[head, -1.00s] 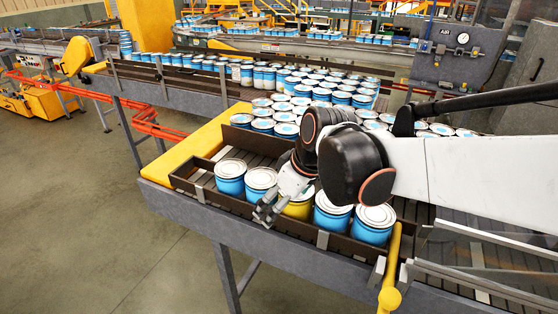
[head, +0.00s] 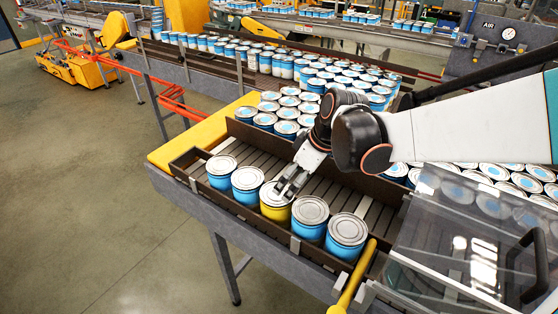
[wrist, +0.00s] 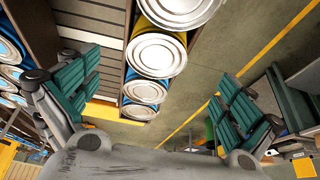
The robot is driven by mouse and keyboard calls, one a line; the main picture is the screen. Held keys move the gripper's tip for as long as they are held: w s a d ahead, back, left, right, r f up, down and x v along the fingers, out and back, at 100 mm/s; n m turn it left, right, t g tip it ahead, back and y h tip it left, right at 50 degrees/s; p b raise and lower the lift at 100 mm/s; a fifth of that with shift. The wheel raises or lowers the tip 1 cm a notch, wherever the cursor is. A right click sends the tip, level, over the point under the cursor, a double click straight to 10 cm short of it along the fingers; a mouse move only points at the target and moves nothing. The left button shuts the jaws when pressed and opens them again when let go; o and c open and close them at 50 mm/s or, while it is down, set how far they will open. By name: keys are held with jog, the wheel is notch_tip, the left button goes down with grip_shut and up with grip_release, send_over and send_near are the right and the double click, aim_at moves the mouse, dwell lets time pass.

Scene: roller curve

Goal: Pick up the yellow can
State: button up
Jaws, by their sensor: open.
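The yellow can (head: 275,205) stands upright, third in a row of cans inside a dark-walled tray (head: 190,185). Two blue cans stand to its left and two to its right. My gripper (head: 286,189) is open and empty at the yellow can's top right in the head view, partly covering its lid. In the wrist view the green-padded fingers of my gripper (wrist: 158,98) are spread wide. The yellow can's pale lid (wrist: 157,55) lies between and above them, with a strip of yellow side showing. I cannot tell the exact height of the fingers above the lid.
Close blue neighbours are one on the left (head: 247,184) and one on the right (head: 310,218). A clear guard panel (head: 470,240) and a yellow bar (head: 352,280) stand at the right. Many blue cans (head: 290,112) crowd the conveyor behind. The slatted floor behind the row is bare.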

aim_at(277, 197)
jog(key=x, duration=0.6)
jog(key=shift+w+a+f+b, duration=0.15)
jog(key=shift+f+b, duration=0.15)
jog(key=shift+f, duration=0.05)
jog(key=x, duration=0.5)
jog(key=shift+w+a+f, duration=0.1)
jog(key=shift+w+a, duration=0.2)
jog(key=shift+a, duration=0.05)
jog(key=shift+c, duration=0.6)
jog(key=c, duration=1.1)
